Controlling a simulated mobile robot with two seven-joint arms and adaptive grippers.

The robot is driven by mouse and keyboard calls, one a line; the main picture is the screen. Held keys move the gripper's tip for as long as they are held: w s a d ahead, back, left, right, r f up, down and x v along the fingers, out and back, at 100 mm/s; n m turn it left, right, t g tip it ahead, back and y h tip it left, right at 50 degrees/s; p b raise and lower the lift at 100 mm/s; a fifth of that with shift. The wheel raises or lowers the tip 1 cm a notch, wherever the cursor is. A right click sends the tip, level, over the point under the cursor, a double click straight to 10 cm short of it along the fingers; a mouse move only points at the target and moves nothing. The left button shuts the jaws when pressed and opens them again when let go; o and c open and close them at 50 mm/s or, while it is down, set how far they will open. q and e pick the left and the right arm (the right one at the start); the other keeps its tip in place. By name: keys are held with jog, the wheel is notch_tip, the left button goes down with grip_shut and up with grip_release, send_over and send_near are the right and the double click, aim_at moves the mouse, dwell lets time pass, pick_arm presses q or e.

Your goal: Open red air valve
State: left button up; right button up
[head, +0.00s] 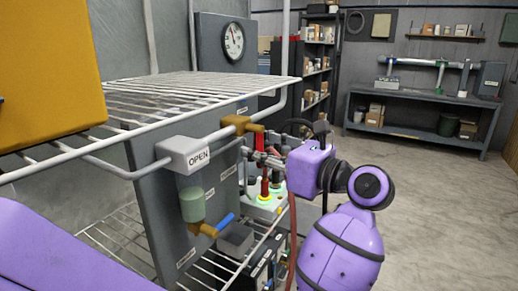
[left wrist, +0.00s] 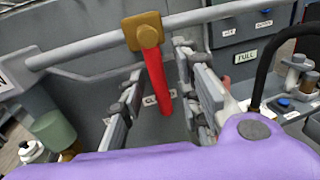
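The red air valve is a red lever (head: 259,141) on a brass body (head: 237,122) set in a grey pipe. In the left wrist view the lever (left wrist: 158,85) hangs down from the brass body (left wrist: 145,33), across the pipe, before a partly hidden label starting "CL". An "OPEN" label (head: 197,158) is on the grey box left of the valve. My left gripper (head: 262,158) is at the lever. In the left wrist view its fingers (left wrist: 160,68) are apart, one on each side of the lever, with gaps visible. My right gripper is not in view.
A white wire shelf (head: 180,90) carries a yellow box (head: 45,70) above and left of the valve. A blue-handled valve (head: 225,221) is below. Open floor (head: 430,190) lies right, before a workbench (head: 425,105).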

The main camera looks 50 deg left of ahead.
pick_arm(q)
jog(key=shift+c, duration=0.5)
grip_shut()
jog(key=shift+a, duration=0.1)
